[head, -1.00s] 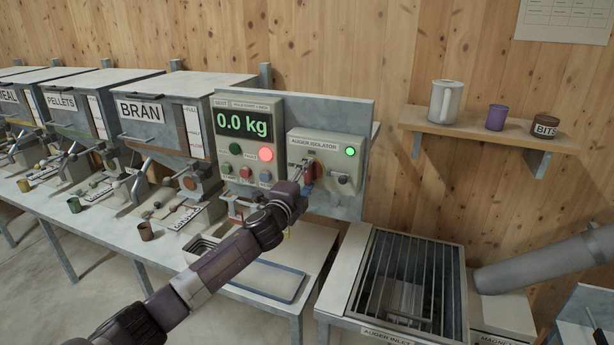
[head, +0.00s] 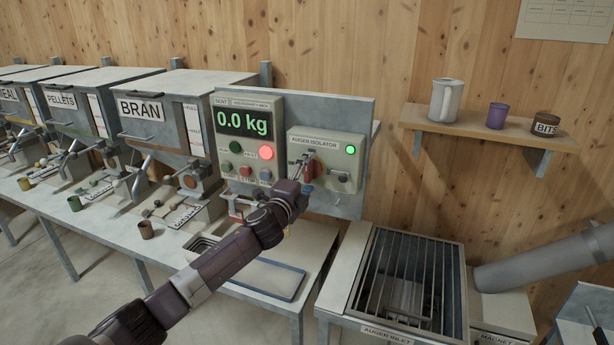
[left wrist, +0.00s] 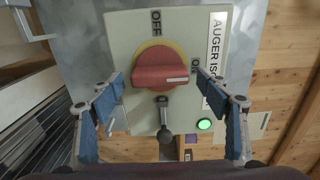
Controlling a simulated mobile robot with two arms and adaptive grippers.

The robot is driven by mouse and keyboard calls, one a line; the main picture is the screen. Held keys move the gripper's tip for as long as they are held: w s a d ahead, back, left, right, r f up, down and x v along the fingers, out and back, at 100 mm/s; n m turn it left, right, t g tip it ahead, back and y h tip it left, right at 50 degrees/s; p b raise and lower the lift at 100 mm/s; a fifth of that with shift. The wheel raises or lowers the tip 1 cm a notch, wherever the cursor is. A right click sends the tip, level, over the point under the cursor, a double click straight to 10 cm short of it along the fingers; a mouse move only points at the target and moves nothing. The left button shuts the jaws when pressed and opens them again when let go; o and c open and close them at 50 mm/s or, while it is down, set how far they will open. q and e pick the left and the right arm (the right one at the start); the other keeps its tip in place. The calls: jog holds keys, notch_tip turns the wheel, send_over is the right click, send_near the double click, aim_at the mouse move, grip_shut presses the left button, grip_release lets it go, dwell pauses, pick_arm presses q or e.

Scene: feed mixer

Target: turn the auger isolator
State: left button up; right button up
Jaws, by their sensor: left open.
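The auger isolator (head: 325,150) is a pale box on the grey panel, right of the weigh display. Its red rotary knob (left wrist: 160,67) sits on a yellow disc (left wrist: 155,48). The knob's bar lies across the left wrist view, its white mark at the right end beside the ON label; OFF is above. My left gripper (head: 303,163) is open in front of the box. In the left wrist view its fingers stand either side of the knob, apart from the right end; contact at the left is unclear. A green lamp (left wrist: 204,125) is lit. My right gripper is not in view.
A dark lever (left wrist: 163,118) projects from the box beside the knob. The weigh display (head: 244,123) reads 0.0 kg, with a red lamp lit. A grated auger inlet (head: 410,285) stands below right. A shelf (head: 470,130) with a jug is at right.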

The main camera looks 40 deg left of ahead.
pick_arm(q)
jog(key=shift+s, duration=0.15)
jog(key=v, duration=1.1)
jog(key=shift+s, duration=0.4)
jog(key=shift+f, duration=0.1)
